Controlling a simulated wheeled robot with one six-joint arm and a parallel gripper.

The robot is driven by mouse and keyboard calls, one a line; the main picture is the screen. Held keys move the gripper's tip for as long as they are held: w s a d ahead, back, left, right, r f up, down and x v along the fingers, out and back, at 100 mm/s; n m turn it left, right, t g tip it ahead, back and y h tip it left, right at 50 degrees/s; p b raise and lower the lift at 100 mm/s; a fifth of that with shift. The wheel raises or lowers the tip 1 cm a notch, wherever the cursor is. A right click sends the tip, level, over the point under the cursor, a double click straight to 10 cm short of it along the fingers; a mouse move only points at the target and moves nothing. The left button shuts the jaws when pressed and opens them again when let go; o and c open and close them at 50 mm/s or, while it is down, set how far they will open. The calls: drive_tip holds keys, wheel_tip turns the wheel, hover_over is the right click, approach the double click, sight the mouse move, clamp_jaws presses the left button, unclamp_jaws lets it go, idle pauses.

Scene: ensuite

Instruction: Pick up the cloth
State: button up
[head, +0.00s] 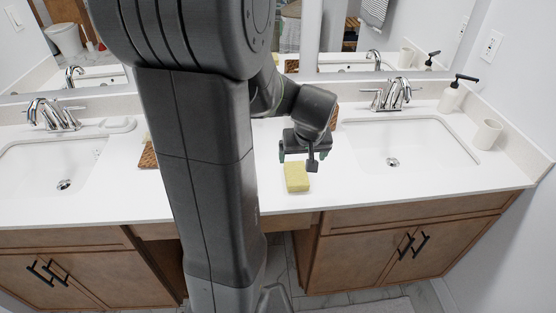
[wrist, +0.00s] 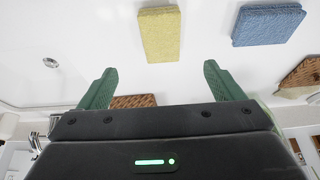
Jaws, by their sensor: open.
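A yellow, thick rectangular pad (head: 296,177) lies flat on the white counter, left of the right-hand sink. It also shows in the wrist view (wrist: 160,33), just beyond my fingertips. A blue, rough-textured rectangular pad (wrist: 268,24) lies to its right in the wrist view; my arm hides it in the head view. I cannot tell for sure which pad is the cloth. My gripper (head: 304,154) is open and empty above the counter, behind the yellow pad. Its green fingers (wrist: 157,72) are spread apart, and neither touches a pad.
The right sink (head: 400,150) has a chrome faucet (head: 392,95), a soap dispenser (head: 450,97) and a cup (head: 487,135) nearby. Woven brown items show in the wrist view between the fingers (wrist: 135,101) and at right (wrist: 302,75). The left sink (head: 55,165) is empty.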

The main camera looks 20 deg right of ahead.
hover_over(297, 173)
drive_tip(key=s, duration=0.3)
drive_tip(key=f, duration=0.7)
drive_tip(key=shift+w+a+f+p, duration=0.15)
drive_tip(key=shift+a+f+p, duration=0.1)
drive_tip(key=shift+p, duration=0.05)
drive_tip(key=shift+w+p+x, duration=0.15)
drive_tip(key=shift+p+x, duration=0.2)
drive_tip(key=shift+x, duration=1.05)
drive_tip(key=shift+w+p+x, duration=0.15)
drive_tip(key=shift+p+x, duration=0.2)
drive_tip(key=shift+x, duration=1)
drive_tip(key=shift+a+r, duration=0.1)
drive_tip(key=shift+c, duration=0.2)
drive_tip(key=c, duration=1.1)
wheel_tip(297, 173, up, 10)
drive_tip(key=shift+r+b, duration=0.1)
drive_tip(key=shift+b, duration=0.35)
